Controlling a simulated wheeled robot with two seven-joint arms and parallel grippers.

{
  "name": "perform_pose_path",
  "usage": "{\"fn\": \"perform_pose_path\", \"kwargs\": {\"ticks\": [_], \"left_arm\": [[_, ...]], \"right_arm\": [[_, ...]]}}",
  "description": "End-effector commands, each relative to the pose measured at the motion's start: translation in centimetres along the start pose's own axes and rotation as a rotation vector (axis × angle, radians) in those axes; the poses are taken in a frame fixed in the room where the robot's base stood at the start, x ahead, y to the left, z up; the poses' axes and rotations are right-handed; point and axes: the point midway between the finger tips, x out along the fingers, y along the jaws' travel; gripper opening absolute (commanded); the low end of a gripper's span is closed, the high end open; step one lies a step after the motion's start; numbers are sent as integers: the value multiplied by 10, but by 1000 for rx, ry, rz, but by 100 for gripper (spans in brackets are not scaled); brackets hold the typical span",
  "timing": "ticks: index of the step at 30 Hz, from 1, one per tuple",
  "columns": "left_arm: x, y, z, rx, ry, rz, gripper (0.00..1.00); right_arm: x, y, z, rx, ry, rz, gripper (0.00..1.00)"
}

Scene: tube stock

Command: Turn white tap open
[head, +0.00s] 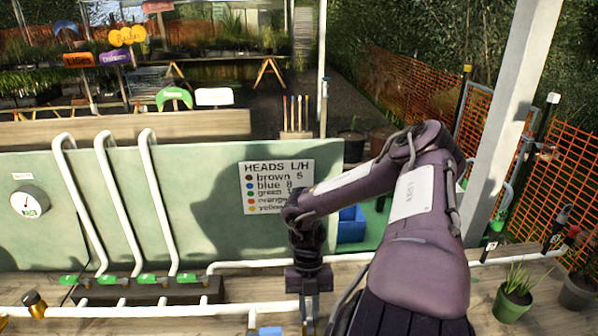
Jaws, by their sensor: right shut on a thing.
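My right gripper (309,311) points down at the bottom centre, over the front white pipe (190,311). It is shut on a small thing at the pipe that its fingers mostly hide. No white tap handle shows clearly; the held part may be it. Several green tap handles (147,278) sit in a row on the manifold at the left. My left gripper is not in view.
A green panel (220,235) with a pressure gauge (30,202), bent white pipes (115,205) and a HEADS sign (277,187) stands behind the bench. A blue bin (351,225) is behind my right arm. Potted plants (513,301) stand at the right.

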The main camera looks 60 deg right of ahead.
Motion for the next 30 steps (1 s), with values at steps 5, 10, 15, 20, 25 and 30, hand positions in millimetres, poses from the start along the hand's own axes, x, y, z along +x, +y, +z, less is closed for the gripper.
{"fn": "perform_pose_path", "kwargs": {"ticks": [5,10,15,20,25,30], "left_arm": [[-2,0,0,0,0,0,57],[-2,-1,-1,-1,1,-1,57],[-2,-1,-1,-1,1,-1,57],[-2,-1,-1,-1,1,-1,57],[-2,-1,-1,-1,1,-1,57],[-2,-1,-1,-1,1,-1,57]], "right_arm": [[-1,-5,1,-22,-4,-8,0],[0,-7,1,-30,-4,-10,0],[0,-7,0,-30,-4,-10,0],[0,-7,0,-30,-3,-10,21],[0,-7,0,-29,-2,-10,38],[0,-7,0,-28,-1,-11,38]]}}
